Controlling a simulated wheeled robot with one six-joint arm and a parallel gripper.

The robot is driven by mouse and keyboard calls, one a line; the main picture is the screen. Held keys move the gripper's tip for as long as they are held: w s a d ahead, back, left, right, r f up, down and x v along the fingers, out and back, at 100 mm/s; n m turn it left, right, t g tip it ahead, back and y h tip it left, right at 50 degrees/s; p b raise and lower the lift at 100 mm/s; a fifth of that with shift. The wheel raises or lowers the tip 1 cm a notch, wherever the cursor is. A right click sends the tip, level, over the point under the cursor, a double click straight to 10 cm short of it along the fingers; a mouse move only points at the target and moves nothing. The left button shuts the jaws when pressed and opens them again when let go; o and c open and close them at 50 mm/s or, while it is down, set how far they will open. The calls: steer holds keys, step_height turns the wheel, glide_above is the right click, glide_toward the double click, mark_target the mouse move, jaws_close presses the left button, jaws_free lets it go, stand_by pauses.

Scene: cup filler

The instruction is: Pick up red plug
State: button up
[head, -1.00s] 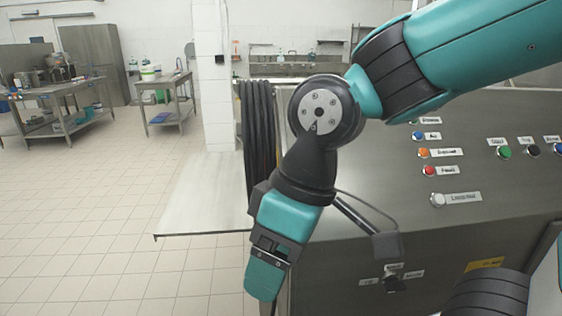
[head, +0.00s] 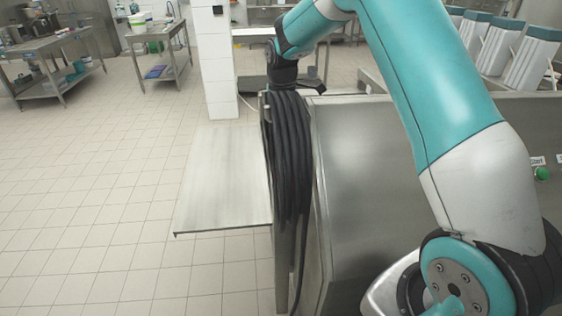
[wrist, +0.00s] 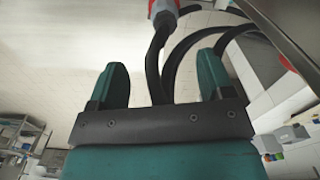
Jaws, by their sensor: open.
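The red plug (wrist: 163,6) shows at the top edge of the wrist view, cut off by the frame. It has a grey collar, and a black cable runs from it down toward my gripper. My gripper (wrist: 160,72) is open, with its two teal fingers apart. The plug lies beyond the fingertips, roughly in line with the gap, and the cable passes between the fingers in the picture. I cannot tell whether the fingers touch the cable. In the head view my wrist is above the coiled cable; the fingers and the plug are hidden there.
A coil of black cable (head: 289,165) hangs on the end of the steel machine (head: 365,190). A flat steel shelf (head: 225,180) juts out left of it. A white pillar (head: 214,70) stands behind. The tiled floor at left is open.

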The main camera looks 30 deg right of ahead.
mark_target(282, 161)
step_height(282, 161, down, 8)
steer(key=p, duration=0.2)
steer(key=shift+r+p, duration=0.25)
steer(key=shift+p, duration=0.1)
steer(key=f+p, duration=0.2)
steer(key=f, duration=0.1)
steer(key=f+p, duration=0.1)
steer(key=shift+s+a+f, duration=0.2)
steer(key=shift+s+f, duration=0.05)
steer(key=shift+s, duration=0.1)
steer(key=shift+f+p, duration=0.3)
steer(key=shift+f, duration=0.3)
steer(key=c, duration=1.1)
steer(key=shift+r, duration=0.15)
step_height(282, 161, up, 20)
steer(key=b, duration=0.7)
